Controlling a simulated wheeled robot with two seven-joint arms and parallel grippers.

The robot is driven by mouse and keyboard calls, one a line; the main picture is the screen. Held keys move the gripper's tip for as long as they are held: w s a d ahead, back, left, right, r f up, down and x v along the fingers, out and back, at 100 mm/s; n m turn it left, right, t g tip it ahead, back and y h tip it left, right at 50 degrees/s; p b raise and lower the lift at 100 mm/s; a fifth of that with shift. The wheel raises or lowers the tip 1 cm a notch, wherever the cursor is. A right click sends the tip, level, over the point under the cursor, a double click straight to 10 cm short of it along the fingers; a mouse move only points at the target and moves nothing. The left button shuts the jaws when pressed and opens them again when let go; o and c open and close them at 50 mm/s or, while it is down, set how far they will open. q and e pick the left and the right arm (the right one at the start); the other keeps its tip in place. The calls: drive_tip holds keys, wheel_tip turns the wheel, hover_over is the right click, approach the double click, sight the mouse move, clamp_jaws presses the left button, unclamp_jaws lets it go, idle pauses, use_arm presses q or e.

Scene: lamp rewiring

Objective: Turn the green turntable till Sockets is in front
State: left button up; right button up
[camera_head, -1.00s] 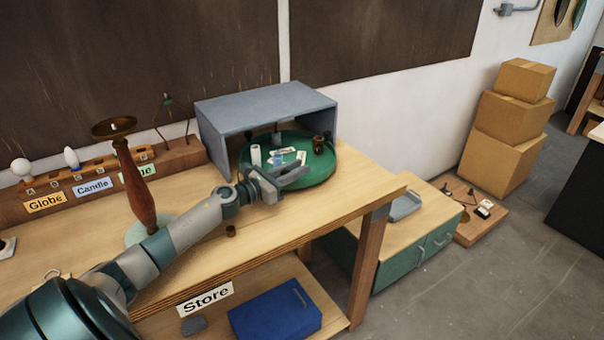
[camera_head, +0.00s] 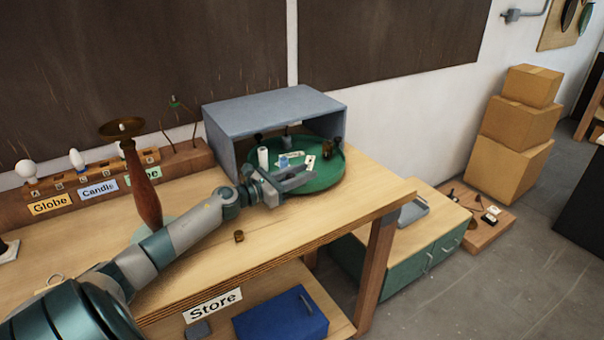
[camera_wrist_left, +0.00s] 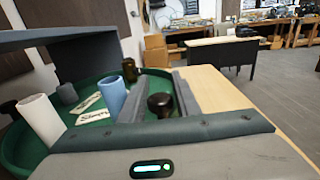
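The round green turntable (camera_head: 326,180) sits on the bench, its back part under a grey hood. It carries a white tube (camera_head: 263,157), a blue cup (camera_head: 284,162), brown cylinders (camera_head: 327,158) and white labels (camera_head: 308,163). My left gripper (camera_head: 300,178) is at the turntable's front edge. In the left wrist view its fingers (camera_wrist_left: 166,95) stand apart with a dark round knob (camera_wrist_left: 160,104) between them; whether they touch it I cannot tell. A label (camera_wrist_left: 93,115) there is too blurred to read surely. My right gripper is out of view.
The grey hood (camera_head: 275,105) stands over the turntable's back. A brown lamp stem (camera_head: 140,185) stands to the left, behind my left arm. A small brass piece (camera_head: 239,237) lies on the bench front. Bench top right of the turntable is clear.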

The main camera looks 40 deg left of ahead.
use_arm(q)
drive_tip(key=shift+s, duration=0.1)
